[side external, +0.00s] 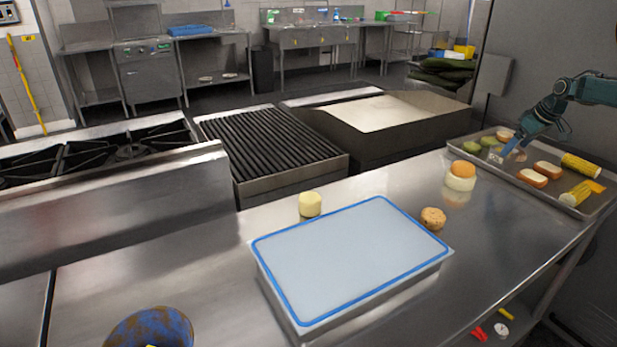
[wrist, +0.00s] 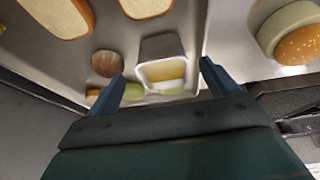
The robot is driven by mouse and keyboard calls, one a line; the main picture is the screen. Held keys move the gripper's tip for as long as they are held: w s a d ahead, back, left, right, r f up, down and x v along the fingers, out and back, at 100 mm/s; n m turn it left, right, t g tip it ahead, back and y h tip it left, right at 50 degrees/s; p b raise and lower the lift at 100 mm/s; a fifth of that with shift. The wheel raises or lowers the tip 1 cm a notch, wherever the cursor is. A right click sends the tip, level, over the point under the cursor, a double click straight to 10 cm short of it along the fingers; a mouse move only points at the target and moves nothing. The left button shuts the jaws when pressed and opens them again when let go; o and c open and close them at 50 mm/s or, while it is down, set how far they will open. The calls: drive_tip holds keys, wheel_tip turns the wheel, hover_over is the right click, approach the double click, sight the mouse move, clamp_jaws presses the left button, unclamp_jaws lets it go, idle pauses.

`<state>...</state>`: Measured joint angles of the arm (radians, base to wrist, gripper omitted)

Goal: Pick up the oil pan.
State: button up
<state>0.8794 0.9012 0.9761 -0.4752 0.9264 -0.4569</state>
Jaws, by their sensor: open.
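A small metal pan with yellow content, which looks like the oil pan (wrist: 160,47), shows in the wrist view between and just beyond my fingertips. In the side external view the small pale pan (side external: 495,157) sits on the tray beside my fingers, partly hard to make out. My gripper (side external: 508,153) is low over the left part of the tray. Its two fingers are spread apart and nothing is held between them in the wrist view (wrist: 162,72). I cannot tell how far the fingertips are above the pan.
The metal tray (side external: 520,178) also holds bread slices (side external: 533,178), corn cobs (side external: 580,164) and green vegetables (side external: 472,146). A stacked bun (side external: 461,176) stands just left of the tray. A lidded blue-rimmed container (side external: 350,250) and a bluish bowl (side external: 150,325) are farther left on the counter.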

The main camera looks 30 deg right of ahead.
drive_tip(key=shift+w+f, duration=0.1)
drive_tip(key=shift+f, duration=0.15)
drive_tip(key=shift+f, duration=0.1)
drive_tip(key=shift+x, duration=2.55)
drive_tip(key=shift+a, duration=0.15)
drive_tip(key=c, duration=1.3)
drive_tip(key=shift+o, duration=0.2)
drive_tip(key=shift+r, duration=5.15)
